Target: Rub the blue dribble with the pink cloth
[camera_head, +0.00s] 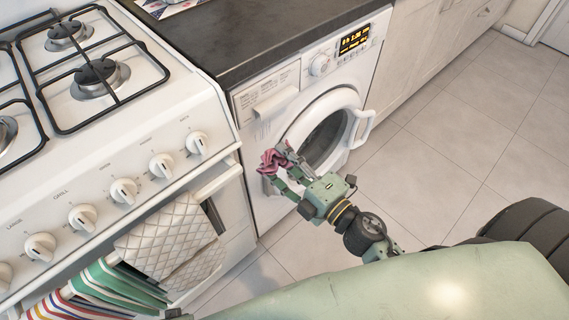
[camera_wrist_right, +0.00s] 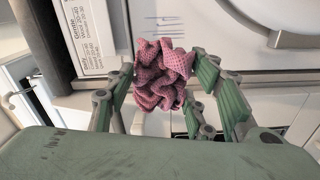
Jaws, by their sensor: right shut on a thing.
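The pink cloth (camera_head: 271,162) is a crumpled, textured bundle in my right gripper (camera_head: 279,175), in front of the white washer (camera_head: 268,207) and left of its round door. In the right wrist view the cloth (camera_wrist_right: 163,76) sits between the green-padded fingers of my right gripper (camera_wrist_right: 166,84), which are shut on it. I cannot tell whether the cloth touches the washer front. My left gripper is not in view.
The washer door (camera_head: 327,132) has a handle (camera_head: 363,128) sticking out at its right. A white cooker (camera_head: 150,125) with knobs stands at the left, with a quilted mitt (camera_head: 170,242) and a striped towel (camera_head: 112,290) hanging on it. A dark counter (camera_head: 245,40) lies above the washer. The tiled floor (camera_head: 460,125) at the right is clear.

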